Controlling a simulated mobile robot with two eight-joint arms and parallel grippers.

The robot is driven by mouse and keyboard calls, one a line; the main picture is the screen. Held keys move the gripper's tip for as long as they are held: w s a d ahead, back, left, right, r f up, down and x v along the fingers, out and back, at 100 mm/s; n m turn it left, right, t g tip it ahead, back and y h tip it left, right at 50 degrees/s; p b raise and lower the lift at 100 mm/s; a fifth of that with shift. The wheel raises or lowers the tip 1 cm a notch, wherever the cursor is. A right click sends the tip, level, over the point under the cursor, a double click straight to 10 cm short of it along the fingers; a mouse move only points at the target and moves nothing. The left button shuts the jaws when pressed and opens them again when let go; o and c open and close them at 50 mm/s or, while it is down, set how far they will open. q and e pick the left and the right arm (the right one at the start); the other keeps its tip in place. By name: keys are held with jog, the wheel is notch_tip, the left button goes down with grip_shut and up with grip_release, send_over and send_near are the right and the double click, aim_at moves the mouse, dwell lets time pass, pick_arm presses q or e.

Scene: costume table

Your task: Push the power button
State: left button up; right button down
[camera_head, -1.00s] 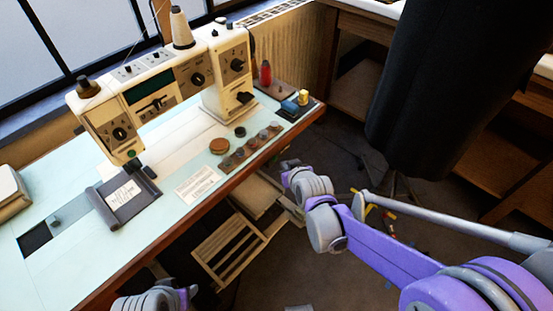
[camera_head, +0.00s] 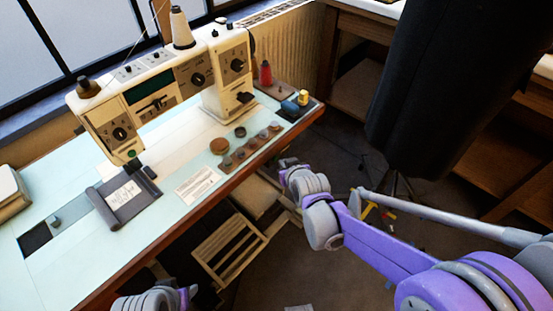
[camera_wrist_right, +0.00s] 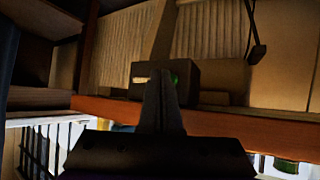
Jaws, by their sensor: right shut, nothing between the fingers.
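A dark box (camera_wrist_right: 150,70) with a green button (camera_wrist_right: 175,79) and a small pale mark shows in the right wrist view, at the brown wooden table edge. My right gripper (camera_wrist_right: 161,76) is shut and empty. Its fingertips point at the box and overlap its lower middle in the picture, just left of the green button; I cannot tell whether they touch it. In the head view my right gripper (camera_head: 287,163) is near the table's front edge, and the dark box cannot be made out. My left gripper (camera_head: 188,293) is partly visible at the bottom, its fingers unclear.
A sewing machine (camera_head: 150,90) stands on the pale table (camera_head: 90,270). Round discs, a red bottle (camera_head: 265,72) and a yellow spool (camera_head: 303,97) lie near its right end. A wooden rack (camera_head: 228,250) is below the table. A dark dress form (camera_head: 445,90) stands at right.

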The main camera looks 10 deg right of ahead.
jog(key=shift+w+a, duration=0.3)
jog(key=shift+w, duration=0.05)
dwell(0.8)
jog(key=shift+s+d, duration=0.55)
jog(key=shift+s, duration=0.15)
jog(key=s+d, duration=0.3)
jog(key=s, duration=0.1)
jog(key=shift+s+d+p, duration=0.3)
jog(key=shift+s+d, duration=0.1)
dwell(1.6)
